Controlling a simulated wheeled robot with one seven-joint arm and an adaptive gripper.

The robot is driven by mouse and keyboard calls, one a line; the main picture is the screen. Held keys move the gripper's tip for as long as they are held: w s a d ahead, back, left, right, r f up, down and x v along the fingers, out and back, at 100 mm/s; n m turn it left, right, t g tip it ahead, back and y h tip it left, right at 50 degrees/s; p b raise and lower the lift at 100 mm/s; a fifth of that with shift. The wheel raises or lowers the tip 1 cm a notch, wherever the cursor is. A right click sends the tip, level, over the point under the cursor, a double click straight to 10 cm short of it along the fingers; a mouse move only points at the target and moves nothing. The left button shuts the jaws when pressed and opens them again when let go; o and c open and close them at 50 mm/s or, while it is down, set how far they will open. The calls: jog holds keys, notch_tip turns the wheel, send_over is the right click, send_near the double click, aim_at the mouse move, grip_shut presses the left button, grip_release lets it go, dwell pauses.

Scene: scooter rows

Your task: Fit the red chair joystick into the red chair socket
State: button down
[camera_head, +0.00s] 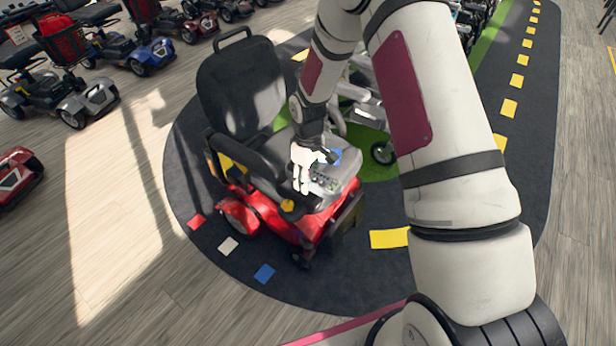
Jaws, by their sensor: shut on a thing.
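The red chair (245,92) stands in the middle, with a black backrest, a grey seat and a red base. My gripper (312,172) is over the front of its seat and armrest area, its pale fingers pointing down. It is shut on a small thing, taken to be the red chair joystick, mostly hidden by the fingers. A grey control panel (327,183) with small buttons lies right beside the fingers. A blue patch shows behind them. The socket cannot be made out, nor whether the joystick touches it.
The chair stands on a dark mat (330,285) with yellow, red, white and blue patches. A grey chair (365,75) is close behind my arm. Several scooters (140,52) line the upper left. The wooden floor at lower left is clear.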

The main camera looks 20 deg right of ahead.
jog(key=shift+f, duration=0.35)
dwell(0.5)
jog(key=shift+f+b, duration=1.35)
jog(key=shift+f, duration=0.8)
jog(key=shift+f, duration=0.25)
jog(key=c, duration=0.7)
grip_release()
jog(key=shift+c, duration=0.2)
notch_tip(320, 180, up, 12)
